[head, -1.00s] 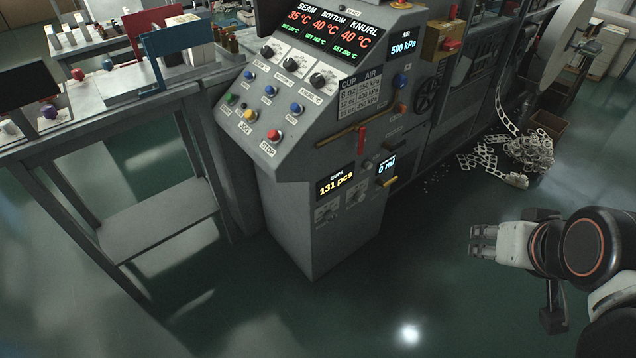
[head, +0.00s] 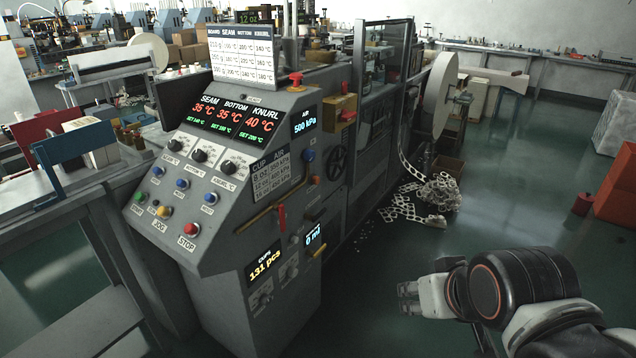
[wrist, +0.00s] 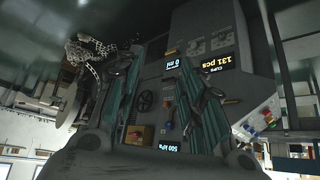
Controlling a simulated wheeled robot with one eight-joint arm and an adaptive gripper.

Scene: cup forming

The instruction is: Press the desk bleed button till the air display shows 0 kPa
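The control desk (head: 235,215) stands left of centre in the head view. Its air display (head: 304,121) reads 500 kPa, and this display also shows upside down in the wrist view (wrist: 171,147). A blue button (head: 309,155) sits below the air display on the side panel. Several more coloured buttons lie on the sloped front, including a red stop button (head: 190,229). I cannot read which button is labelled bleed. My gripper (head: 407,297) is to the right of the desk, clear of it and empty. In the wrist view its fingers (wrist: 158,103) are spread apart.
A brass-coloured bar and red lever (head: 282,217) project from the desk's side. A paper reel (head: 440,95) and a heap of scrap strip (head: 432,193) lie beyond. A table (head: 75,235) adjoins the desk at left. Green floor (head: 520,185) is open at right.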

